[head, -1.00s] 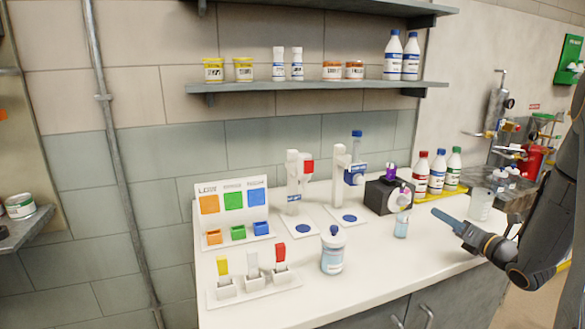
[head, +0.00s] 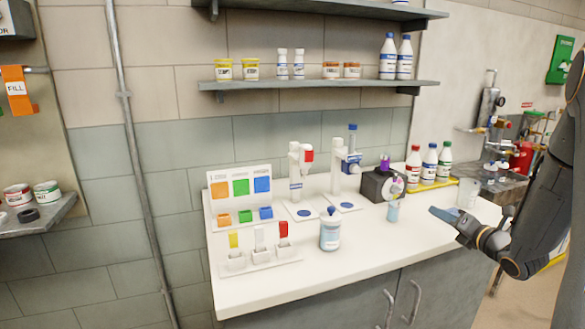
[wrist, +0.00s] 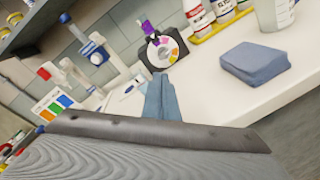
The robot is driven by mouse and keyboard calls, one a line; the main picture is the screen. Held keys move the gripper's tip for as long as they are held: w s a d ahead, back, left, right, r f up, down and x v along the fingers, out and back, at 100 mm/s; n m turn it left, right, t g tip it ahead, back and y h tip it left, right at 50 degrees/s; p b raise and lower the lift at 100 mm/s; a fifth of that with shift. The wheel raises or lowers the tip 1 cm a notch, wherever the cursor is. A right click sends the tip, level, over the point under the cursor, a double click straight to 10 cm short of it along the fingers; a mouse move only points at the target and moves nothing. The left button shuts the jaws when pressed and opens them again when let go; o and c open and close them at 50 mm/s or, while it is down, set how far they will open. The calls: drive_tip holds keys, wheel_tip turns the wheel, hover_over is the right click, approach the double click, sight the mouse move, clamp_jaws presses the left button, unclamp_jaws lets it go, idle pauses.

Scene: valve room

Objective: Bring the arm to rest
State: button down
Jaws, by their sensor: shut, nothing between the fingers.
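My gripper (head: 436,211) is at the right of the head view, at the end of my dark, bent arm. Its blue-grey fingers point left, over or in front of the right part of the white counter (head: 290,283). In the wrist view the fingers (wrist: 160,88) lie together with nothing between them. A folded blue-grey cloth or pad (wrist: 255,62) lies on the counter to their right in that view, apart from them. I cannot make it out separately in the head view.
Three capped bottles (head: 429,164) stand on a yellow tray. A larger bottle (head: 330,233) stands mid-counter.

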drive_tip(key=shift+w+a+r+m+g+h, duration=0.1)
drive_tip(key=shift+w+a+m+g+h, duration=0.2)
drive_tip(key=shift+m, duration=0.3)
drive_tip(key=shift+w+a+r+m+g+h, duration=0.1)
drive_tip(key=shift+a+m+h, duration=0.1)
drive_tip(key=shift+a+m, duration=0.3)
drive_tip(key=a+m+g+h, duration=0.1)
drive_tip(key=m, duration=0.2)
drive_tip(key=s+a+m+g+h, duration=0.1)
drive_tip(key=a+m, duration=0.1)
drive_tip(key=m, duration=0.1)
drive_tip(key=s+a+m+g+h, duration=0.1)
drive_tip(key=a+m, duration=0.1)
drive_tip(key=shift+f+m, duration=0.15)
drive_tip(key=shift+m, duration=0.25)
drive_tip(key=s+a+f+m+g, duration=0.1)
drive_tip(key=s+a+m+g, duration=0.3)
drive_tip(key=s, duration=0.6)
drive_tip(key=s+a+f+m+g, duration=0.2)
drive_tip(key=s+a+m+g, duration=0.1)
drive_tip(key=s+a+m, duration=0.4)
drive_tip(key=s+a+f+m+g, duration=0.1)
drive_tip(key=s+a+m+g, duration=0.3)
drive_tip(key=s, duration=1)
drive_tip(key=a+m, duration=0.2)
drive_tip(key=m, duration=0.2)
drive_tip(key=shift+s+a+f+m+g+h, duration=0.15)
drive_tip(key=shift+f+m+g+h, duration=0.15)
drive_tip(key=shift+m, duration=0.1)
